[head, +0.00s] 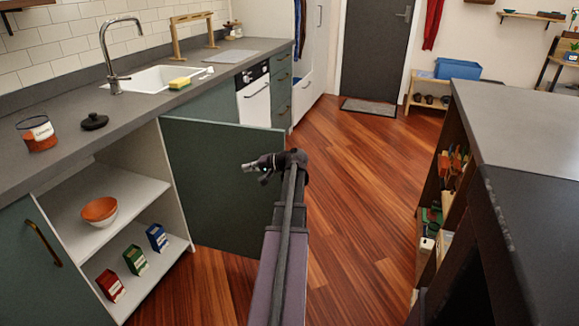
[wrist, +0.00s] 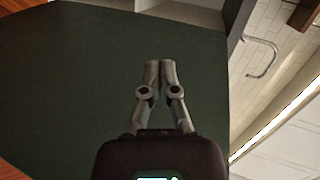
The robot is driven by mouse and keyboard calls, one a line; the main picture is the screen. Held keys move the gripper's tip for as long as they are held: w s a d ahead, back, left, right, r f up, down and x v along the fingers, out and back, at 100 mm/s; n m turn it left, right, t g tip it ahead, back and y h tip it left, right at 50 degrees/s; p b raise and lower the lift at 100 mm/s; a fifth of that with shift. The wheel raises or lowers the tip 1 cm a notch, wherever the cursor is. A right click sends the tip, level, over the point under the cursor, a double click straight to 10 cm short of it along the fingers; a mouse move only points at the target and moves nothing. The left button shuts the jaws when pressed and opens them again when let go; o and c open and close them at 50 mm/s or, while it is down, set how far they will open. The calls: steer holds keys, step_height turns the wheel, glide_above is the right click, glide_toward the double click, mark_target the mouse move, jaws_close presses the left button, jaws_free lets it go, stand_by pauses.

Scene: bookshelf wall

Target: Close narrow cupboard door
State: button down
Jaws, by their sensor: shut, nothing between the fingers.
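The dark green cupboard door (head: 215,180) stands wide open in the head view, swung out from the cupboard (head: 110,200) under the counter. The cupboard's white shelves are exposed to the left of the door. My gripper (head: 250,166) is in front of the door's face, near its upper part, with its fingers pointing left. In the wrist view the door (wrist: 70,80) fills most of the picture behind my gripper (wrist: 160,65). The fingers are together and empty. I cannot tell whether the fingertips touch the door.
The counter holds a jar (head: 37,133), a black lid (head: 94,121) and a sink (head: 155,78). A grey-topped island (head: 520,120) stands at the right. The wooden floor (head: 345,200) between is clear.

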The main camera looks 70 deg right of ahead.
steer(key=s+d+f+m+t+h+b, duration=0.1)
steer(key=s+d+m+h+b, duration=0.2)
steer(key=s+d, duration=0.4)
steer(key=s+d+f+m+t+h+b, duration=0.1)
steer(key=s+d+m+t+h+b, duration=0.1)
steer(key=s+d, duration=0.5)
steer(key=s+h+b, duration=0.1)
steer(key=s+b, duration=0.1)
steer(key=s, duration=0.4)
steer(key=shift+s+d+m+b, duration=0.15)
steer(key=shift+d+m+b, duration=0.15)
steer(key=shift+m, duration=0.1)
steer(key=shift+f, duration=0.1)
steer(key=w+a, duration=0.1)
steer(key=w, duration=0.8)
steer(key=shift+w+a, duration=0.2)
steer(key=shift+w, duration=0.05)
